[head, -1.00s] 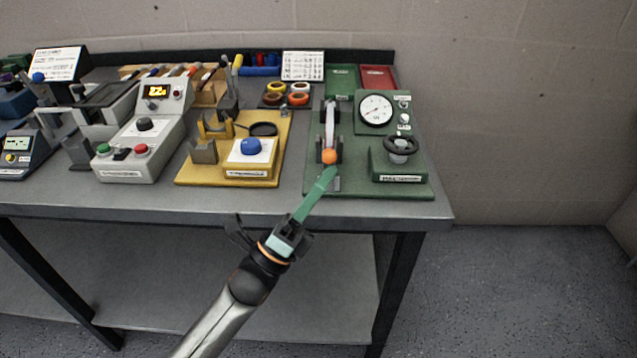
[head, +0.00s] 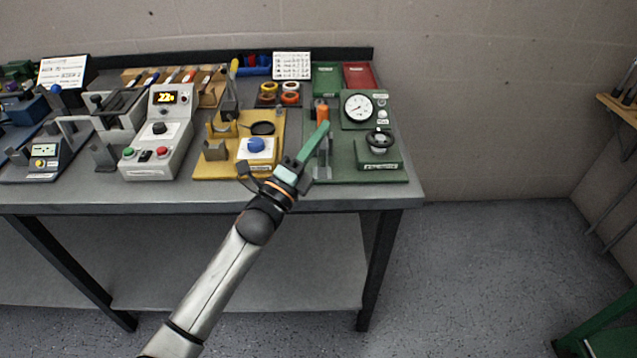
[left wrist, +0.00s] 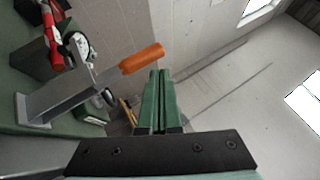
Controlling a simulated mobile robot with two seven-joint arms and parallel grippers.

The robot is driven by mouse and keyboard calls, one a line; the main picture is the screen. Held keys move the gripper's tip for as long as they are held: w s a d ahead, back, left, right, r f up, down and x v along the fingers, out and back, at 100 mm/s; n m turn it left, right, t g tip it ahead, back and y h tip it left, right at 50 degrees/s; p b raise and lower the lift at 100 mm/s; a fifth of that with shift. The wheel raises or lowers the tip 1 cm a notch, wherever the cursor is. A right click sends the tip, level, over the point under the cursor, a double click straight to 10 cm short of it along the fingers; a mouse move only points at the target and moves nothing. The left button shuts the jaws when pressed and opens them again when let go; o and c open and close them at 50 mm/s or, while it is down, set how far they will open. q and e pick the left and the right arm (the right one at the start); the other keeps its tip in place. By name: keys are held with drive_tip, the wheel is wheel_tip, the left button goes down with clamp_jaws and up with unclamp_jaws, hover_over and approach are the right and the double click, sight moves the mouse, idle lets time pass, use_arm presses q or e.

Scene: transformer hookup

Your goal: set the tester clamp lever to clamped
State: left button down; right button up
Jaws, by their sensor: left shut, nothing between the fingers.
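The green tester (head: 390,172) stands at the right end of the table, with a round gauge (head: 358,106). Its clamp lever has an orange grip (head: 320,108), which stands up behind my fingertips in the head view. In the left wrist view a grey lever arm (left wrist: 60,96) rises at a slant to the orange grip (left wrist: 142,58). My left gripper (head: 322,132) has green fingers pressed together and holds nothing. Its fingers (left wrist: 160,100) show just below and right of the orange grip, and I cannot tell whether they touch it. My fingers partly hide the clamp base in the head view.
A yellow fixture (head: 215,172) with a blue knob and a grey unit (head: 150,172) with a lit display stand to the left. Red and green trays (head: 358,76) lie behind.

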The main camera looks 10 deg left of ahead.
use_arm(q)
drive_tip(key=shift+w+a+r, duration=0.15)
drive_tip(key=shift+w+r, duration=0.15)
drive_tip(key=shift+w, duration=0.15)
drive_tip(key=shift+a+r, duration=0.1)
drive_tip(key=shift+r, duration=0.15)
idle(0.3)
